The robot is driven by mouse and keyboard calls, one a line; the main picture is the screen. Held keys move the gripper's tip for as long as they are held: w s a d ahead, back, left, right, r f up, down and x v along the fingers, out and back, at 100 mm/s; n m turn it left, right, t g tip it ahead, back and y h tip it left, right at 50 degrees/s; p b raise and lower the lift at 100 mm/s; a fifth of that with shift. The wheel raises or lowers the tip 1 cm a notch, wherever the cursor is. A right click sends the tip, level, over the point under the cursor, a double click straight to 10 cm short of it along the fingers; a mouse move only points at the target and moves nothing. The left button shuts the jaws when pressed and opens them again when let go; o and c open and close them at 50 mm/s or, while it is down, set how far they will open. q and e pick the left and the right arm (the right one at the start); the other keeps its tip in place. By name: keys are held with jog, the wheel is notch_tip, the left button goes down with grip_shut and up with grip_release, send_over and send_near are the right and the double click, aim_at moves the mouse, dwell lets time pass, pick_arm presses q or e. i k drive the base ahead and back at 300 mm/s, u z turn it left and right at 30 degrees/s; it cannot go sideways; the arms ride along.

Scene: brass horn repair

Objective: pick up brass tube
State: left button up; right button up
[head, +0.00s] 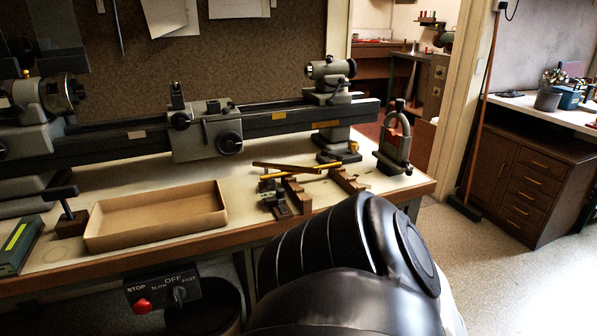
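A thin golden brass tube (305,171) lies roughly level across wooden rests (296,192) on the workbench, right of the middle of the head view. A dark brown rod (286,167) crosses just behind it. A small dark metal fixture (275,197) stands at the tube's left end, partly overlapping the left rest. I cannot tell whether the tube touches it. Neither gripper shows. A large black link of my own arm fills the bottom centre and hides part of the bench's front edge and the floor.
A lathe (210,132) runs along the back of the bench. An open, empty-looking cardboard tray (157,216) lies left of the rests. A grey arched metal device (395,143) stands at the right end. A control box (162,289) with a red button hangs under the front edge.

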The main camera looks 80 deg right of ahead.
aim_at(285, 167)
jog(key=k, duration=0.65)
jog(key=z, duration=1)
